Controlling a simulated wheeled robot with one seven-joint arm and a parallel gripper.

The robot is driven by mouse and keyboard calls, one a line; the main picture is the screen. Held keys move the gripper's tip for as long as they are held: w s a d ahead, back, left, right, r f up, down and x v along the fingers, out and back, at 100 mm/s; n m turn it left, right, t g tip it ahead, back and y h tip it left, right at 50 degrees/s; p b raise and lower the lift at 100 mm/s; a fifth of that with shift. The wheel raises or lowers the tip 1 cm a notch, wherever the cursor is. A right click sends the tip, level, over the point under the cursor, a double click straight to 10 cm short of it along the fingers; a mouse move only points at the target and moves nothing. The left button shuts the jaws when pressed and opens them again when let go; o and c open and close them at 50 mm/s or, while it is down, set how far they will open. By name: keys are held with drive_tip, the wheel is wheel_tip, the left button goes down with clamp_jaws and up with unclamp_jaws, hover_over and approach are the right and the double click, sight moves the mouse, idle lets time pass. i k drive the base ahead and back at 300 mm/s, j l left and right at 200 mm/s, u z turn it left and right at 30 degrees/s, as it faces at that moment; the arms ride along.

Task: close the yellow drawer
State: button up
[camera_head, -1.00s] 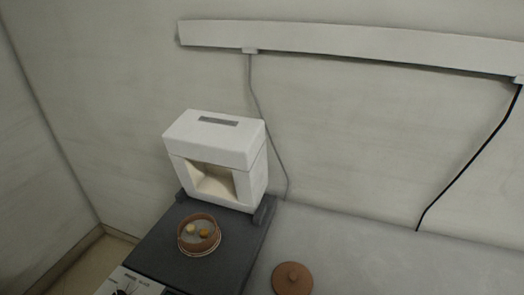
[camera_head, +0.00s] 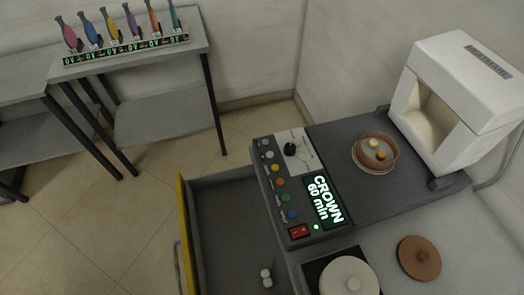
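The yellow drawer (camera_head: 184,232) stands pulled out from the left side of a grey machine (camera_head: 340,165). Its yellow front faces left, with a grey handle (camera_head: 178,266) on the outer side. The grey inside shows, and its near end runs out of the picture. Small white pieces (camera_head: 266,277) show at the drawer's right part, near the machine; I cannot tell exactly what they are. My gripper is not in view.
The machine has a control panel with a lit display (camera_head: 322,199). A round container (camera_head: 376,152) and a white housing (camera_head: 461,90) stand on top. Brown (camera_head: 419,258) and white (camera_head: 348,277) discs lie nearby. A grey table (camera_head: 130,58) holds colored tools. Floor left of the drawer is clear.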

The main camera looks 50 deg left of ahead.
sight(228, 237)
drive_tip(key=u, duration=1.25)
drive_tip(key=k+l+u, duration=0.4)
drive_tip(key=k+u, duration=0.2)
drive_tip(key=k+j+u, duration=0.4)
drive_tip(key=j, duration=0.2)
drive_tip(key=i, duration=0.05)
